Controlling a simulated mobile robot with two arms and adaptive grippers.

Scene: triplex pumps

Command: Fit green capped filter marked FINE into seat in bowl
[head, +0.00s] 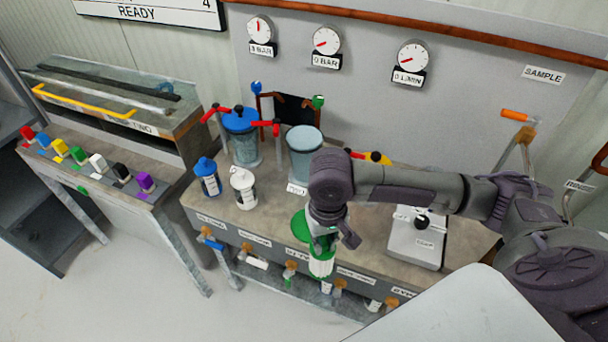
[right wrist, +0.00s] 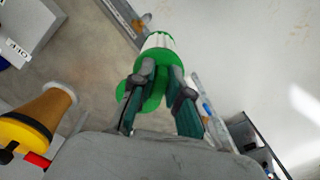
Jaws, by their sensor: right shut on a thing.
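My right gripper (head: 323,238) is shut on the green capped filter (head: 320,264), held at the bench's front edge; its white pleated body points down. In the right wrist view, the green cap (right wrist: 157,44) sits between the two fingertips (right wrist: 162,72). The FINE marking cannot be read. An uncovered grey-blue bowl (head: 304,158) stands on the bench behind my right gripper; the seat inside cannot be made out. A second bowl (head: 243,140), with a blue lid and red handles, stands to its left. My left gripper is not in view.
A blue capped filter (head: 207,180) and a white capped one (head: 243,190) stand at the bench's left. A green disc (head: 301,226) lies beside my gripper. A scale-like device (head: 416,240) stands right. Gauges (head: 413,56) hang on the wall behind.

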